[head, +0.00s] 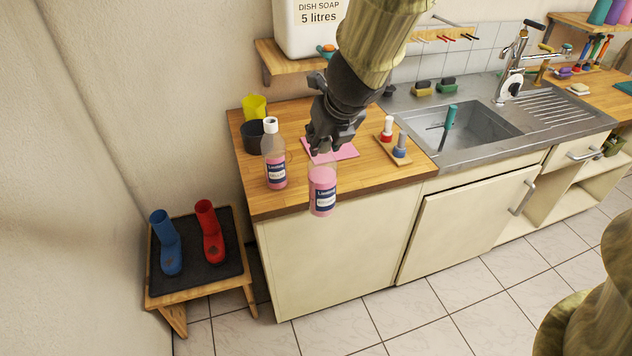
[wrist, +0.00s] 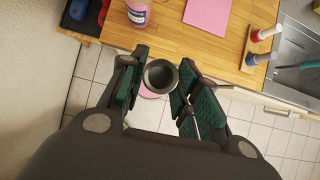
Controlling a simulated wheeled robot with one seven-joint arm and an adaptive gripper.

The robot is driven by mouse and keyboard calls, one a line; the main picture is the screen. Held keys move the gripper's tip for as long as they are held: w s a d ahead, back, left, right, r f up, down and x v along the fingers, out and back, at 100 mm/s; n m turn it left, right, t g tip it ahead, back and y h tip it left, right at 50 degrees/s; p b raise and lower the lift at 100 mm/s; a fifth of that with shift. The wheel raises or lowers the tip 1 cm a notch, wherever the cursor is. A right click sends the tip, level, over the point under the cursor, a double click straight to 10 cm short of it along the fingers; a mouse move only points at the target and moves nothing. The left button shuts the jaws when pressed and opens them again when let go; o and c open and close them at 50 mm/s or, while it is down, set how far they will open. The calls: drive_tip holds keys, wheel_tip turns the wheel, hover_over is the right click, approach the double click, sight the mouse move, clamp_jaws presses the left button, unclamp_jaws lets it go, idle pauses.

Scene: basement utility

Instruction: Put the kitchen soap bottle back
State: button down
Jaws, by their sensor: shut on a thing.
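A clear bottle of pink liquid with a dark blue and white label (head: 322,195) is in my gripper (head: 325,150). My gripper is shut around its upper part, and the bottle hangs roughly upright. The wrist view shows its round grey open-looking top (wrist: 161,76) between the fingers, over the floor tiles just off the counter's front edge. A similar bottle with a white cap (head: 275,158) stands on the wooden counter (head: 368,185) to the left. I cannot read which label says kitchen soap. A flat pink square (head: 345,150) lies on the counter, partly behind my gripper.
A black pot (head: 252,136) and yellow cup (head: 256,106) stand at the counter's back left. A small board (head: 386,139) with red and blue-grey capped items stands right, before the sink (head: 470,130). A large dish soap jug (head: 308,30) sits on a shelf. Boots stand on a low bench (head: 190,288).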

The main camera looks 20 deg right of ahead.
drive_tip(key=shift+w+d+r, duration=0.1)
drive_tip(key=shift+d, duration=0.05)
drive_tip(key=shift+w, duration=0.35)
drive_tip(key=w+d+f+p, duration=0.1)
drive_tip(key=w+f, duration=0.1)
drive_tip(key=w, duration=0.5)
drive_tip(key=w+d+f+p, duration=0.1)
drive_tip(key=w+d+f, duration=0.1)
drive_tip(key=w, duration=0.5)
drive_tip(key=shift+w+d+f, duration=0.15)
drive_tip(key=shift+w+f, duration=0.25)
drive_tip(key=shift+f, duration=0.25)
drive_tip(key=c, duration=1.1)
unclamp_jaws()
drive_tip(key=shift+o, duration=0.2)
